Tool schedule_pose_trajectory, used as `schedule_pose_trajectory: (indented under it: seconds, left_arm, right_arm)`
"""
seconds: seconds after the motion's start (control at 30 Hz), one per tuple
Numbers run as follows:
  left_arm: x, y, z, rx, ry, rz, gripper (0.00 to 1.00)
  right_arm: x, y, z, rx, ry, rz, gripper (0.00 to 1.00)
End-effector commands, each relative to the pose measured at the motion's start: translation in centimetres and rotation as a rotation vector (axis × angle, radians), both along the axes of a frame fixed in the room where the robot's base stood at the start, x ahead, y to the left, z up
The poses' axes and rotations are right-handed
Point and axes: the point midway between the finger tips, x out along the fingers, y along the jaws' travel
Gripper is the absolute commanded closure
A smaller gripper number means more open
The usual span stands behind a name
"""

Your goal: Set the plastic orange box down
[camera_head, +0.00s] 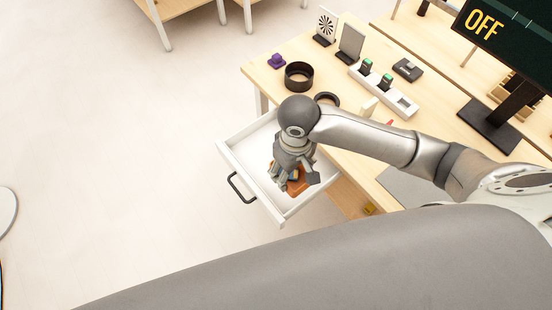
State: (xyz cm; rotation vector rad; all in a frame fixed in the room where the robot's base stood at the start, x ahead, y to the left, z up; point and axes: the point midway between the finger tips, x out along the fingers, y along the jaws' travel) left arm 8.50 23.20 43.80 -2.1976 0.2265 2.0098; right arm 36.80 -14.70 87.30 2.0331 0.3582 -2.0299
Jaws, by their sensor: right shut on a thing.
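The orange box (298,187) shows partly under my right gripper (293,179), over the open white drawer (236,150). The gripper points down and is shut on the box, hiding much of it. Something blue and yellow shows between the fingers and the box. I cannot tell whether the box touches the drawer floor. My left gripper is not in view.
The drawer, with a dark handle (240,188), sticks out from a wooden table (263,75). On the table are a black ring (299,76), a purple object (277,61), a white strip with green-topped items (385,90) and a monitor (510,40).

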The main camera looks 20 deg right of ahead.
Motion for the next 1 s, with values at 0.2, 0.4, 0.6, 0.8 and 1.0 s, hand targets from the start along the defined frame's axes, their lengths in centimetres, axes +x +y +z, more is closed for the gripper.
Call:
schedule_pose_trajectory:
  seconds: [0.2, 0.4, 0.6, 0.8, 1.0]
  left_arm:
    - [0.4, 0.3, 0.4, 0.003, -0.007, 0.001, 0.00]
    - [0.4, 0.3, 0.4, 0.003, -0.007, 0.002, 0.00]
    - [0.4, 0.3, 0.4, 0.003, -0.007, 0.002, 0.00]
    - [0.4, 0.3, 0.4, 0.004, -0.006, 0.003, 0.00]
    - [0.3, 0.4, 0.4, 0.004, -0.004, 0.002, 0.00]
  right_arm:
    - [4.1, 1.0, -1.7, -0.001, 0.001, -0.003, 0.62]
    - [6.7, 1.6, -4.9, 0.000, 0.002, -0.002, 0.62]
    - [8.3, 2.0, -6.8, 0.000, 0.001, -0.001, 0.62]
    - [9.0, 2.2, -7.7, 0.000, 0.001, -0.001, 0.62]
    - [9.1, 2.1, -10.4, -0.001, 0.002, -0.001, 0.62]
